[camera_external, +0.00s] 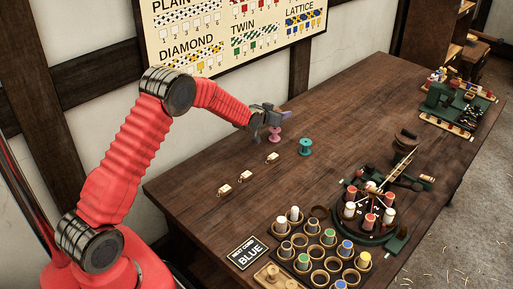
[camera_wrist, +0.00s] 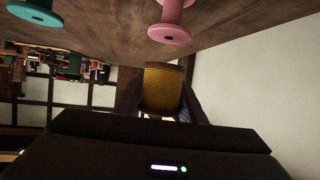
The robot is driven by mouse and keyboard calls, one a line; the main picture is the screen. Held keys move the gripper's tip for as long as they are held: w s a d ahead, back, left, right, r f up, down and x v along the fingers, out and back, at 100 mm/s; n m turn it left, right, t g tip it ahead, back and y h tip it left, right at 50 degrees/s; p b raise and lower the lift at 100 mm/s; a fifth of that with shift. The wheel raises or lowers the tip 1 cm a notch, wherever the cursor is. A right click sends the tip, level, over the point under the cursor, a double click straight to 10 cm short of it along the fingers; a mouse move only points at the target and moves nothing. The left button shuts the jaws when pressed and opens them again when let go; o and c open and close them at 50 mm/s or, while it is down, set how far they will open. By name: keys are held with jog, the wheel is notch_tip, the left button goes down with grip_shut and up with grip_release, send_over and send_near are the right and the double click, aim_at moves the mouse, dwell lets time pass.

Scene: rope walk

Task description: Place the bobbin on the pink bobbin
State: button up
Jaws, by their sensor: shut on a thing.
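My gripper (camera_external: 270,116) hangs above the table near the pink bobbin (camera_external: 275,134), in the external view. In the wrist view my gripper (camera_wrist: 160,98) is shut on a yellow-gold ribbed bobbin (camera_wrist: 163,88), with a finger on each side. The held bobbin is hard to make out in the external view. The pink bobbin stands upright on the table, and part of it shows at the top of the wrist view (camera_wrist: 170,32). The held bobbin is apart from it. A teal bobbin (camera_external: 305,147) stands to its right, also at the wrist view's top left (camera_wrist: 36,12).
Several small pale pieces (camera_external: 247,176) lie in a row on the wooden table (camera_external: 330,110). A rack of cups with spools (camera_external: 318,254) and a green braiding machine (camera_external: 374,222) stand toward the front. The wall with a pattern chart (camera_external: 235,32) is close behind.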

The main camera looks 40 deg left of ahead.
jog(key=shift+f, duration=1.45)
jog(key=shift+f, duration=0.1)
jog(key=o, duration=1)
jog(key=shift+o, duration=0.2)
jog(key=v, duration=1.2)
